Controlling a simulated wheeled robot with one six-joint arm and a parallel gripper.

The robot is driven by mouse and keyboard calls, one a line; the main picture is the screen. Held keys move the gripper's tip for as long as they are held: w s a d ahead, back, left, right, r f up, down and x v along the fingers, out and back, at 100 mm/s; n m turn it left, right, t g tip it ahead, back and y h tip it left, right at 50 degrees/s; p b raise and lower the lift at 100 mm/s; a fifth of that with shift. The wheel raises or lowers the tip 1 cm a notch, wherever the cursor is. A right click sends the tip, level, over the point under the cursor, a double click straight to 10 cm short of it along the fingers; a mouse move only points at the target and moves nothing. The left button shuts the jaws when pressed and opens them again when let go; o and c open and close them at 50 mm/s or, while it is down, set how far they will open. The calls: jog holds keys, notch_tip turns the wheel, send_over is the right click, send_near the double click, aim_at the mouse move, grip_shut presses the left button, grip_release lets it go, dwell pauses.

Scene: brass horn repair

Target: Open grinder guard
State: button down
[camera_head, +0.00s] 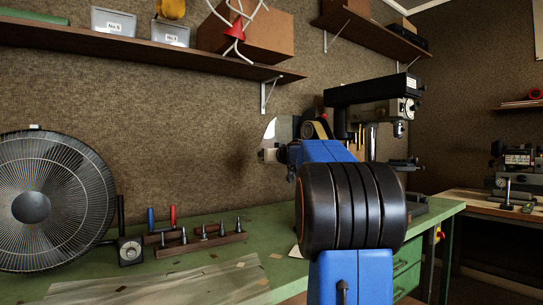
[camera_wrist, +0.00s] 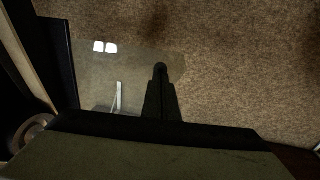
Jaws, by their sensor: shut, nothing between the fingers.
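The grinder (camera_head: 318,128) stands on the green bench in the head view, largely hidden behind my blue arm. A clear, glossy panel that looks like its guard (camera_head: 270,132) shows at its left side. In the wrist view the see-through guard (camera_wrist: 125,78) fills the upper left, with two bright reflections on it. My gripper (camera_wrist: 160,70) is shut and empty, its dark fingers pointing up the picture in front of or against the panel; I cannot tell if they touch. The gripper is hidden in the head view.
A fan (camera_head: 40,200) and a rack of small tools (camera_head: 203,235) stand on the bench (camera_head: 215,275) to the left. A drill press (camera_head: 375,95) stands close behind my arm on the right. A shelf (camera_head: 150,48) with boxes hangs above.

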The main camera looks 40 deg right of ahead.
jog(key=shift+w+d+m+h, duration=0.1)
jog(key=shift+w+m+h, duration=0.4)
jog(key=shift+w, duration=0.8)
